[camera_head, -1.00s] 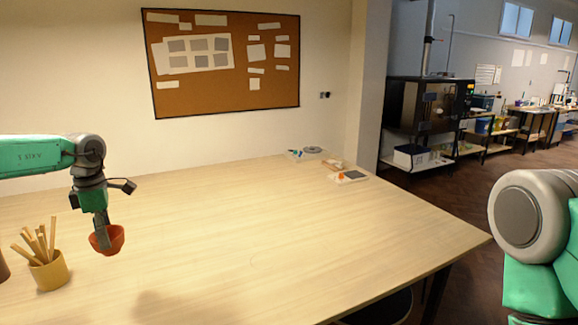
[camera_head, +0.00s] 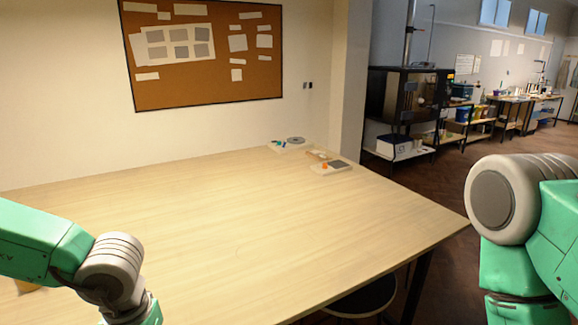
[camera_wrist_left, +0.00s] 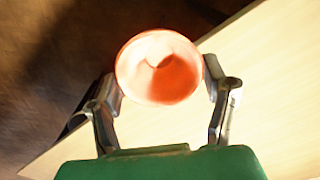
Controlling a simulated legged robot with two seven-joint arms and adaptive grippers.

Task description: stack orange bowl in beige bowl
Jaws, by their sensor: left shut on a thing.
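The orange bowl (camera_wrist_left: 158,72) is in the left wrist view, between the two fingers of my left gripper (camera_wrist_left: 162,85), which is shut on it. I look into its open side, and the bowl is near the table's edge, with dark floor behind it on the left. In the head view my left arm reaches down past the bottom edge, so its gripper and the orange bowl are out of that picture. The beige bowl shows in neither view. My right gripper is not in view; only the upper part of that arm shows at the right.
The wooden table (camera_head: 220,225) is largely clear. Small trays and tools (camera_head: 330,166) lie at its far right corner. A sliver of the yellow pot (camera_head: 26,287) shows beside my left arm. A dark stool (camera_head: 358,298) stands below the table's right edge.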

